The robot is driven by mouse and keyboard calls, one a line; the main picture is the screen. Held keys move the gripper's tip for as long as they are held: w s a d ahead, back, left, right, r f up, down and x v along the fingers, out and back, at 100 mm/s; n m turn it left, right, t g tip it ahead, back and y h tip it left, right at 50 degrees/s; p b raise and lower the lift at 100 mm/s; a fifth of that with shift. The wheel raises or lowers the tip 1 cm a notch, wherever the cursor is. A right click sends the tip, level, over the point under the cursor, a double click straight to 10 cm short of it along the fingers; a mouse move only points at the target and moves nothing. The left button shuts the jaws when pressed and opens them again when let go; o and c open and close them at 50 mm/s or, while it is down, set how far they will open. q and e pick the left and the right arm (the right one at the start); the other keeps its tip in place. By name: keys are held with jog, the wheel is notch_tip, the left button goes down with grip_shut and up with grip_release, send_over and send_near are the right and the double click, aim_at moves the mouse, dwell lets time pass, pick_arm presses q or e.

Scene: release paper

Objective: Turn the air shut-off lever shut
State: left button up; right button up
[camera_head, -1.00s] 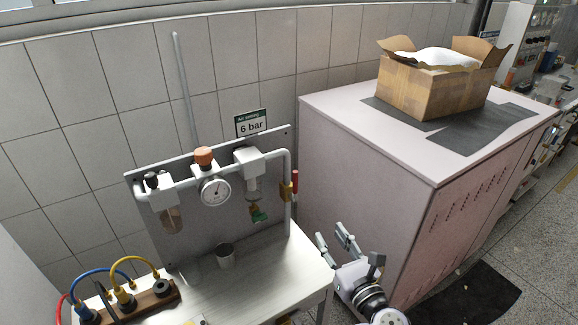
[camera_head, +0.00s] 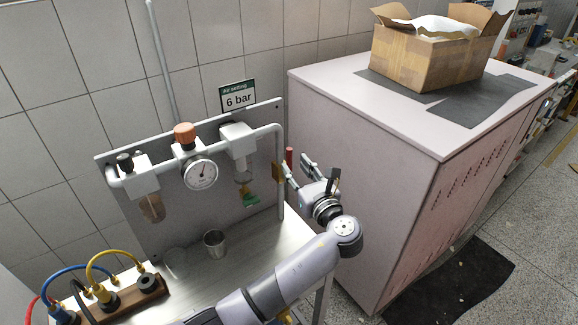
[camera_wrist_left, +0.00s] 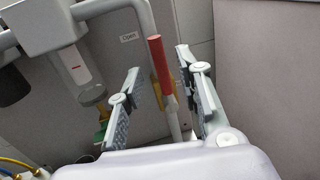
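The air shut-off lever (camera_head: 289,156) has a red handle that stands upright at the right end of the grey pipe. It also shows in the left wrist view (camera_wrist_left: 161,68). Its brass valve body (camera_head: 277,172) is partly hidden behind my gripper. My left gripper (camera_head: 294,166) is open at the lever. In the left wrist view its fingers (camera_wrist_left: 160,62) stand on either side of the red handle, with visible gaps; I cannot tell whether either finger touches it. A small "Open" label (camera_wrist_left: 129,37) is on the panel left of the handle. My right gripper is not in view.
The panel carries a gauge (camera_head: 201,174) with an orange knob and a "6 bar" sign (camera_head: 238,96). A metal cup (camera_head: 214,243) and a hose block (camera_head: 125,294) stand on the bench. A large pinkish cabinet (camera_head: 365,170) with a cardboard box (camera_head: 428,60) stands close right.

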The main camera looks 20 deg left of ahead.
aim_at(291, 160)
pick_arm(q)
jog(key=b+x, duration=0.2)
jog(key=x, duration=0.2)
jog(key=shift+f, duration=0.1)
jog(key=shift+w+a, duration=0.2)
jog(key=shift+w, duration=0.1)
jog(key=shift+w+a, duration=0.15)
jog(key=shift+a, duration=0.05)
jog(key=c, duration=0.4)
grip_shut()
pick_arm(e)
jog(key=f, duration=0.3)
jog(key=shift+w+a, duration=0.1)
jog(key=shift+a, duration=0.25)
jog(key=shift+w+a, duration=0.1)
